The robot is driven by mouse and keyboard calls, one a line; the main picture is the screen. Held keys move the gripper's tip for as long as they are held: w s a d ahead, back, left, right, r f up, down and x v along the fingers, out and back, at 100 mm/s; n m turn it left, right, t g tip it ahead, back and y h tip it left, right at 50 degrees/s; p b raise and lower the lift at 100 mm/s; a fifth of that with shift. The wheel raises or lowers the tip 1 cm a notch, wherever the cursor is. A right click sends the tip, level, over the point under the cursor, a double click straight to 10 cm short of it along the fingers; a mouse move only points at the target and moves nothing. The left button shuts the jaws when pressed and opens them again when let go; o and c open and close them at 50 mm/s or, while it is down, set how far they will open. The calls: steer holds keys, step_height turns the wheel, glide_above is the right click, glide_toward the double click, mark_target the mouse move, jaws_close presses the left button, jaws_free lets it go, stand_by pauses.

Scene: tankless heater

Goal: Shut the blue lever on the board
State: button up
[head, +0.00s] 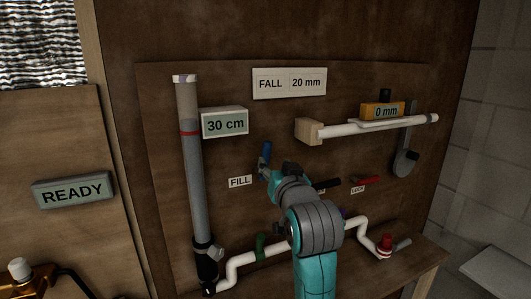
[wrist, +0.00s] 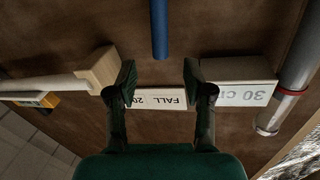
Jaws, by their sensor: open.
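The blue lever (head: 266,152) is on the brown board (head: 160,150), above and right of the FILL label (head: 240,182). It points upward in the head view, with its lower part hidden by my arm. In the wrist view, which is upside down, the blue lever (wrist: 160,28) comes in from the top edge. Its free end is at about the level of my fingertips and in line with the gap between them. My gripper (wrist: 160,72) is open, with nothing held between its fingers.
A red lever (head: 364,181) by the LOCK label is at the right. A grey tube (head: 195,150) with a red band stands at the left beside the 30 cm sign (head: 225,123). A white pipe (head: 350,128) on a wooden block (head: 308,131) juts out at the upper right.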

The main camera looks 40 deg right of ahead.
mark_target(267, 153)
steer(key=x, duration=0.9)
steer(key=shift+w+d, duration=0.15)
steer(key=shift+w, duration=0.25)
jaws_close()
